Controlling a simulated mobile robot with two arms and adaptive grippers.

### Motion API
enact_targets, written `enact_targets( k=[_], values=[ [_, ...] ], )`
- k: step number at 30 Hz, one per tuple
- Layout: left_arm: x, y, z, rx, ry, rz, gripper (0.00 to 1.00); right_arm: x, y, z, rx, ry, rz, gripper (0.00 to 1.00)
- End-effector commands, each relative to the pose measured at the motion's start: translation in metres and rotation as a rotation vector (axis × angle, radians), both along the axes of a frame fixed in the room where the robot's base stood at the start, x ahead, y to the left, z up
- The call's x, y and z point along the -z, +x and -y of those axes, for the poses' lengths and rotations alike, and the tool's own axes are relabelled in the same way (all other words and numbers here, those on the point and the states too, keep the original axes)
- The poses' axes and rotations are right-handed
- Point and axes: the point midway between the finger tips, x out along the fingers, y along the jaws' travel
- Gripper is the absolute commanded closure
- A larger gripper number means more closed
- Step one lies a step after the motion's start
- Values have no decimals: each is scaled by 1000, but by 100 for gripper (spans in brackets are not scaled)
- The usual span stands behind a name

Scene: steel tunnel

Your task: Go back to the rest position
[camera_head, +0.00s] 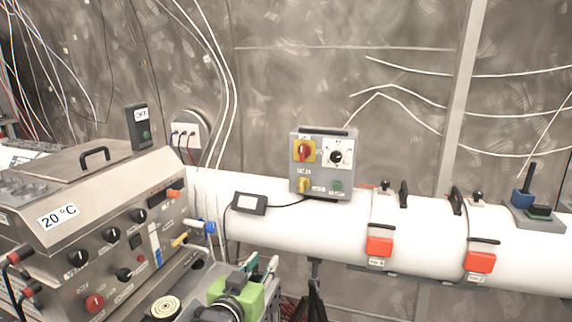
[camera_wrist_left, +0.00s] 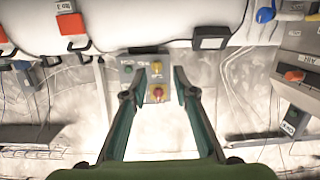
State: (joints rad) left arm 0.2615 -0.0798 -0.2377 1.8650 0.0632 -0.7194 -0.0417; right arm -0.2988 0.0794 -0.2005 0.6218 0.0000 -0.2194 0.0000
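My left gripper (camera_head: 260,265) is at the bottom centre of the head view, green with dark fingers. In the left wrist view the two fingers of this gripper (camera_wrist_left: 157,94) stand apart with nothing held between them. The grey control box (camera_head: 322,163) with red, yellow and green knobs sits on the white pipe (camera_head: 268,229). In the wrist view this box (camera_wrist_left: 146,75) shows beyond and between the fingertips, apart from them as far as I can tell. My right gripper is in neither view.
A steel machine (camera_head: 100,225) labelled 20 °C stands at the left, close to my left gripper. The pipe carries a small black display (camera_head: 249,203), clamps with orange latches (camera_head: 379,247), and a blue-and-green fixture (camera_head: 537,205). White cables hang along the metal wall.

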Motion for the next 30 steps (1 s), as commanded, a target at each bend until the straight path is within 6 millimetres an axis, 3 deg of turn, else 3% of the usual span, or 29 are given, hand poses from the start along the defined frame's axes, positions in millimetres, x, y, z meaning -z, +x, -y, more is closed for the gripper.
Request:
enact_targets(
  k=[7,11,15,18,24,30],
  values=[
    [70,-47,-27,-26,45,-180,74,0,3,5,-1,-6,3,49],
    [118,-92,-48,-44,82,-321,74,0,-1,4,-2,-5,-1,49],
    [177,-169,-79,-68,141,-535,74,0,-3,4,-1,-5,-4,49],
    [205,-223,-97,-82,180,-670,74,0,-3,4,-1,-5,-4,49],
    [232,-304,-122,-99,237,-859,74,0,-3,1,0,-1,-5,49],
    [242,-368,-141,-112,284,-1005,74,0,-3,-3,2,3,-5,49]
  ],
)
